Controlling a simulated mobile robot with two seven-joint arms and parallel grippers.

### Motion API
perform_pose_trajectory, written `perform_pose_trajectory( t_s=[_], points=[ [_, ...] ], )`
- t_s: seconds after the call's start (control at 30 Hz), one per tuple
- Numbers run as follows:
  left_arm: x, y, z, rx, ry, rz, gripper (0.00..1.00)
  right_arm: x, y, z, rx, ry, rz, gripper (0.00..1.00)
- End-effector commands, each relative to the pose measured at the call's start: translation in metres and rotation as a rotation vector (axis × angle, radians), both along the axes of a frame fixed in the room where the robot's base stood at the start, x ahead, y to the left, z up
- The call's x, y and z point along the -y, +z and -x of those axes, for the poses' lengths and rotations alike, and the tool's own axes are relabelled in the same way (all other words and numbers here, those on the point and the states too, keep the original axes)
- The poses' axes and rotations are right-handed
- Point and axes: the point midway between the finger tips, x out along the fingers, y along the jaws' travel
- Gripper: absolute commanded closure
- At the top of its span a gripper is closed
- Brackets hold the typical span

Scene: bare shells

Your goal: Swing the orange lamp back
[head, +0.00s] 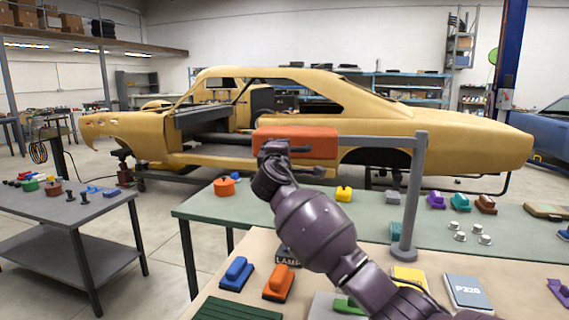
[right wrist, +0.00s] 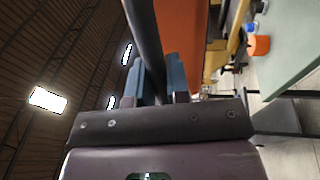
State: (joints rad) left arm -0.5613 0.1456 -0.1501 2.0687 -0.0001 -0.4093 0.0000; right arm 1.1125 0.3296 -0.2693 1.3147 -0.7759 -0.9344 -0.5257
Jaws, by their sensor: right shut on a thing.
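The orange lamp (head: 310,143) is a box-shaped head on a grey arm from an upright grey post (head: 414,195) at its right. It hangs above the tables, in front of the yellow car shell. My right gripper (head: 272,150) is at the lamp's left end, partly hidden by its own wrist. In the right wrist view, its bluish fingers (right wrist: 159,80) are shut on a dark bar (right wrist: 143,35) beside the orange lamp (right wrist: 182,30). A plate reading "LAMP" (head: 287,262) stands on the near table, partly behind my arm. My left gripper is not in view.
The near beige table (head: 225,280) holds blue and orange blocks (head: 278,283) and a "P320" box (head: 467,291). A grey side table (head: 60,210) stands left.

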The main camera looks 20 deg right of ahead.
Motion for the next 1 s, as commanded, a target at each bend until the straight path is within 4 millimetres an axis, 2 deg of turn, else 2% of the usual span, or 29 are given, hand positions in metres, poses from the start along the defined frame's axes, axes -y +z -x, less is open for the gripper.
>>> perform_pose_trajectory(
  t_s=[0.03,0.2,0.43,0.7,1.0],
  points=[
    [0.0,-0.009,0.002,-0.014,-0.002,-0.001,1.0,0.001,-0.01,-0.011,-0.008,-0.019,-0.001,1.0],
    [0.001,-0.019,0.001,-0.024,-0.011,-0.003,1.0,0.005,-0.01,-0.034,-0.009,-0.079,0.0,1.0],
    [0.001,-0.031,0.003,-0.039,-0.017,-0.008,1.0,0.011,-0.007,-0.056,-0.007,-0.138,0.001,1.0],
    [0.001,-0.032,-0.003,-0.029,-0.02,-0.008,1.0,0.016,-0.003,-0.068,-0.003,-0.174,-0.001,1.0],
    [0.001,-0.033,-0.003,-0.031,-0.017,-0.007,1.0,0.018,0.002,-0.07,0.003,-0.182,0.001,1.0]
  ],
)
